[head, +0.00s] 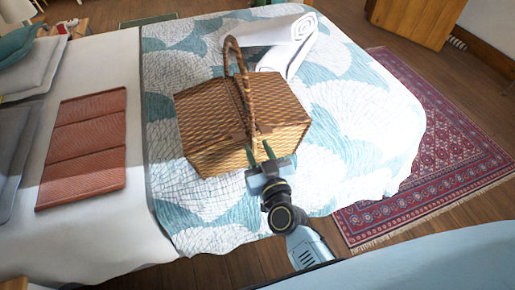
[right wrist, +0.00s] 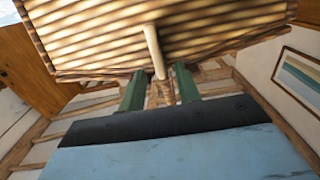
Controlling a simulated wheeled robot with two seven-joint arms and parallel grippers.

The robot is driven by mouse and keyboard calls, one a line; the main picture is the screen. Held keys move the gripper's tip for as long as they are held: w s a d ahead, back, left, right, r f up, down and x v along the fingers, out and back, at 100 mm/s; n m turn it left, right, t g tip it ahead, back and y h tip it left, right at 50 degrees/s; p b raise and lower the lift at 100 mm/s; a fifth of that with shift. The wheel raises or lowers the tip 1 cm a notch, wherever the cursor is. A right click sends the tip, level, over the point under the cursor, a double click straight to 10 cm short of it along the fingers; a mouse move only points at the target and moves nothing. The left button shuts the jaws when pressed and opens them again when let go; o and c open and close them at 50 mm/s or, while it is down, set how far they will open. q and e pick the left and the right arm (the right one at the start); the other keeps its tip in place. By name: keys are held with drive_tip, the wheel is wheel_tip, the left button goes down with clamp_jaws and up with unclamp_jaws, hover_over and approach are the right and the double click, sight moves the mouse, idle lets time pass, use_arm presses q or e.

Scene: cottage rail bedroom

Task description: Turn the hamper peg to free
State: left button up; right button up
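The wicker hamper (head: 215,125) stands shut on the bed, with its braided handle (head: 232,60) arched over the lid. My right gripper (head: 262,158) is at the hamper's front face, below the lid edge. In the right wrist view, the pale peg (right wrist: 154,50) shows close in front of the slatted wicker (right wrist: 90,40), slightly tilted from upright. Its lower end lies between the two green fingers (right wrist: 160,82), which are apart with a gap around it. A woven piece (right wrist: 163,95) shows just below the peg. In the head view the gripper hides the peg. My left gripper is out of view.
A rolled white towel (head: 290,45) lies behind the hamper on the patterned bedspread (head: 370,130). A folded terracotta cloth (head: 85,145) lies to the left. A red rug (head: 450,140) covers the floor at right. The bedspread right of the hamper is clear.

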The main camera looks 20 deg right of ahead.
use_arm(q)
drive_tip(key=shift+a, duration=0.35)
use_arm(e)
drive_tip(key=shift+w, duration=0.45)
drive_tip(key=shift+c, duration=0.2)
clamp_jaws()
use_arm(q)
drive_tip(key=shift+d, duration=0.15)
